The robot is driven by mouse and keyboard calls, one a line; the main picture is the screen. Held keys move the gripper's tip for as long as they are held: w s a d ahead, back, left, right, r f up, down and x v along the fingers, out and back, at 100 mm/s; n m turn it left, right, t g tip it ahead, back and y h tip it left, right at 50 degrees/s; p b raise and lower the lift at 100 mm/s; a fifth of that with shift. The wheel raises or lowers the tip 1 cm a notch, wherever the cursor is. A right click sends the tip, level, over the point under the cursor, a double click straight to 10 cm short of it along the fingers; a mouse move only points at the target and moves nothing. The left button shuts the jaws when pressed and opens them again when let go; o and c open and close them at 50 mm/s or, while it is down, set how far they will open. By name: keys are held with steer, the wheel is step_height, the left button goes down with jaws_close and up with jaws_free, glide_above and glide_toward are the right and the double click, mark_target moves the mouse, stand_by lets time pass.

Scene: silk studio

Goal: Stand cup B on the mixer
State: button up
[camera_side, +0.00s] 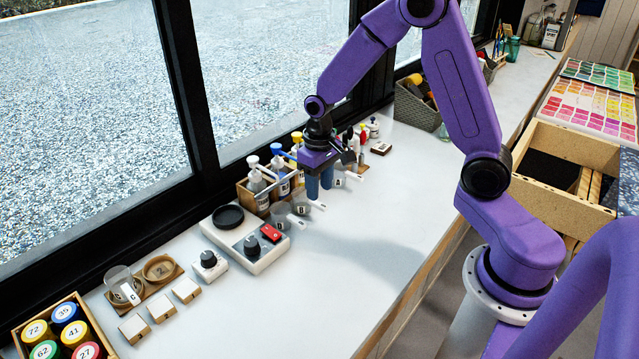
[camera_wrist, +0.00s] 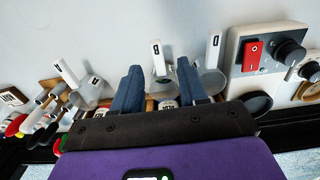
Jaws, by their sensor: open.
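The mixer (camera_side: 252,257) is a white box with a dark round plate (camera_side: 228,217), a red switch and a black knob; it shows at the right of the wrist view (camera_wrist: 240,62). Several clear cups with white tagged handles stand near it. In the wrist view this cup appears between my fingertips (camera_wrist: 159,66).
Another cup (camera_side: 279,214) stands between the middle cup and the mixer, and one (camera_side: 338,180) on the other side. A wooden rack of pump bottles (camera_side: 258,187) stands close behind, by the window. The counter's front (camera_side: 345,255) is clear.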

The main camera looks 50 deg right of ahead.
mark_target(320, 204)
steer(key=shift+w+d+f, duration=0.15)
steer(key=shift+d+f, duration=0.1)
steer(key=shift+f, duration=2.85)
steer(key=shift+c, duration=0.3)
jaws_close()
steer(key=shift+r, duration=0.1)
steer(key=shift+r, duration=1)
